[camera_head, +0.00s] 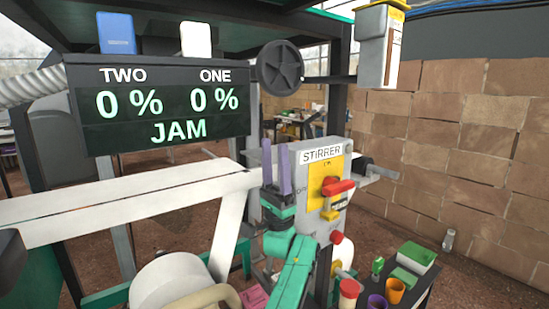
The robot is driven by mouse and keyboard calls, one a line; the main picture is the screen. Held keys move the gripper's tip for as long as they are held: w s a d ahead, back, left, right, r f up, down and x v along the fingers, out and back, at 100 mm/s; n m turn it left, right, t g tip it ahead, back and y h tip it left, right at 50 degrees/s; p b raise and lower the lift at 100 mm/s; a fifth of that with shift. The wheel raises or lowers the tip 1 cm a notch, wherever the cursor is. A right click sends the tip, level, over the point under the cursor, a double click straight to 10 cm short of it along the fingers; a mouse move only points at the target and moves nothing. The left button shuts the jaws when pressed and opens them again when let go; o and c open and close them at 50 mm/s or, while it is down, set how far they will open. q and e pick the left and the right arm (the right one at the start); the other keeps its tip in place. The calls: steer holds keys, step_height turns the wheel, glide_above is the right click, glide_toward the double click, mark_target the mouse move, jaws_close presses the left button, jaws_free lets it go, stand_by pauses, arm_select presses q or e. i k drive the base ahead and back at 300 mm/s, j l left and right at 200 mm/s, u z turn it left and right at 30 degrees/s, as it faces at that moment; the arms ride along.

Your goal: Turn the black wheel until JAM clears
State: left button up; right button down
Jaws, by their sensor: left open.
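The black wheel (280,68) is a spoked disc at upper centre, beside a dark post and a horizontal bar. The dark display (158,104) at upper left reads TWO 0 %, ONE 0 % and JAM in green letters. My left gripper (275,145) points up with two upright purple fingers, open, with nothing seen between them. It is below the wheel in the picture and apart from it, in front of the left edge of the STIRRER box (309,180). My right gripper is not in view.
A white band (120,198) crosses the left side. The grey STIRRER box carries a red handle (338,187) on a yellow plate. A white box with a yellow top (378,45) hangs at upper right. Cups, including an orange one (395,290), and a green tray (412,257) stand at lower right.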

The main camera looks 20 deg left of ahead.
mark_target(280, 66)
steer(key=k+l, duration=0.2)
steer(key=k, duration=0.3)
steer(key=k+l, duration=0.15)
steer(key=k, duration=0.3)
steer(key=k+l, duration=0.2)
steer(key=k, duration=0.3)
